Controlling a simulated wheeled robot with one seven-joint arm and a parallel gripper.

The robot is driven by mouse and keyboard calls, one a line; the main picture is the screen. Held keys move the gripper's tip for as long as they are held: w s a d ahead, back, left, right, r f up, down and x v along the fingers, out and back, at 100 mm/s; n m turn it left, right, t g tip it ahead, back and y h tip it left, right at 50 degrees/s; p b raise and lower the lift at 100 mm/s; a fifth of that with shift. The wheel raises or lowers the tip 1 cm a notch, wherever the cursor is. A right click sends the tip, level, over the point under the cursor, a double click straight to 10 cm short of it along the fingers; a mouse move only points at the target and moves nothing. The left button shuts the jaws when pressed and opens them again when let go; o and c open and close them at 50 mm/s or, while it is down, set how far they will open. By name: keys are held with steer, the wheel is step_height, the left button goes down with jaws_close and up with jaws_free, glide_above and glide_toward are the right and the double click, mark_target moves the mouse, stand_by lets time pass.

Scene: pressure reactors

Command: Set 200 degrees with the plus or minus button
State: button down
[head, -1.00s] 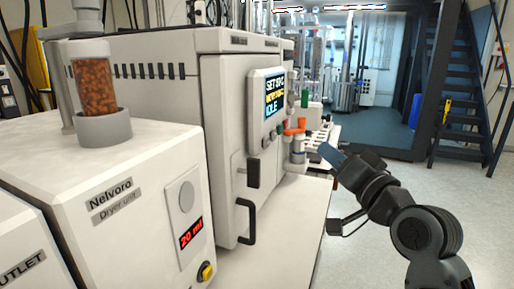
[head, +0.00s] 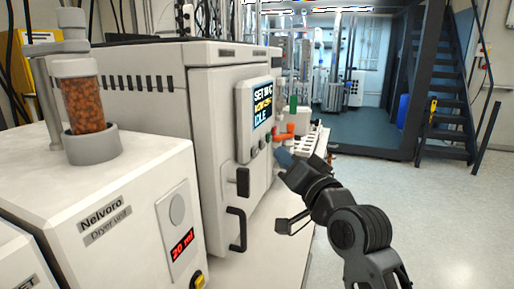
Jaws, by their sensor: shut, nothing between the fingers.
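The white oven-like unit (head: 228,145) stands in the middle left of the head view, its door shut. Its control panel has a display (head: 262,104) with a white SET line, a yellow line and the word IDLE; the digits are too small to read surely. A row of small round buttons (head: 263,143) sits under the display; their plus or minus marks cannot be read.
A dryer unit (head: 112,210) with a red 20 ml readout and an orange-filled column (head: 88,105) stands at the near left. The door handle (head: 237,229) sticks out. Red and green fittings (head: 293,105) stand behind my gripper. The floor at right (head: 445,215) is clear.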

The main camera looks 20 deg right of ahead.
steer(key=shift+w+a+p, duration=0.3)
steer(key=shift+w+a, duration=0.35)
steer(key=shift+a, duration=0.25)
steer(key=shift+w, duration=0.1)
stand_by(1.4)
steer(key=shift+w+a, duration=0.15)
steer(key=shift+a, duration=0.15)
steer(key=shift+w+a+p, duration=0.2)
steer(key=shift+a+p, duration=0.1)
steer(key=shift+p, duration=0.1)
stand_by(0.6)
steer(key=shift+d, duration=0.15)
steer(key=shift+s+d, duration=0.45)
steer(key=shift+d, duration=0.05)
stand_by(0.3)
steer(key=shift+s+d+b, duration=0.45)
steer(key=shift+s+d, duration=0.3)
steer(key=shift+d, duration=0.25)
steer(key=shift+s+d+b, duration=0.45)
steer(key=shift+s+d, duration=0.3)
steer(key=shift+d, duration=0.25)
